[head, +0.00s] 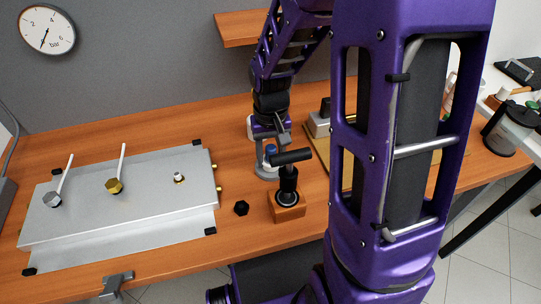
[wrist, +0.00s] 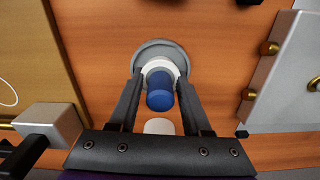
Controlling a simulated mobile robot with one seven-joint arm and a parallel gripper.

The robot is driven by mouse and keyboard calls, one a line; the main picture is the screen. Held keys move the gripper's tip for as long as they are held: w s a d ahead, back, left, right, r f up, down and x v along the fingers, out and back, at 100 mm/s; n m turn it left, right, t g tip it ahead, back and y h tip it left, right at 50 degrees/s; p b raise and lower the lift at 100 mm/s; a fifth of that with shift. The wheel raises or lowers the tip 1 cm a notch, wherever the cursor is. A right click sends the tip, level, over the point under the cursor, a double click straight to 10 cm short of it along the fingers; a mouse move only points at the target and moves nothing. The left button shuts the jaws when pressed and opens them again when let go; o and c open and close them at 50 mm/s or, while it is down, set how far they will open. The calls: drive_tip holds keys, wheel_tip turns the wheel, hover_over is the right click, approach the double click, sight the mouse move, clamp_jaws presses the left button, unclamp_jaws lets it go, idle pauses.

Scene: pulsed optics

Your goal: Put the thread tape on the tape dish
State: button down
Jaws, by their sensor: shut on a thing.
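The thread tape (wrist: 160,92) shows as a blue cylinder with a white ring at its far end, between the two fingers of my gripper (wrist: 160,84). My gripper is shut on it. The grey round tape dish (wrist: 148,47) lies directly beyond the white ring on the wood. I cannot tell whether the tape touches the dish. In the head view my gripper (head: 269,146) points down over the dish (head: 265,173), with the blue of the tape (head: 270,150) just above it. My gripper's dark parts partly hide the tape there.
A wooden block with a black-handled tool (head: 287,203) stands close in front of the dish, beside a black knob (head: 241,208). A metal plate with fittings (head: 120,195) fills the left. A tan board (wrist: 35,55) with a metal block (wrist: 50,121) lies on the other side.

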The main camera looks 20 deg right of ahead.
sight(271, 146)
drive_tip(key=shift+f, duration=0.15)
drive_tip(key=shift+c, duration=1.8)
unclamp_jaws()
wheel_tip(271, 146, up, 12)
drive_tip(key=shift+r+p, duration=0.25)
drive_tip(key=shift+p, duration=0.85)
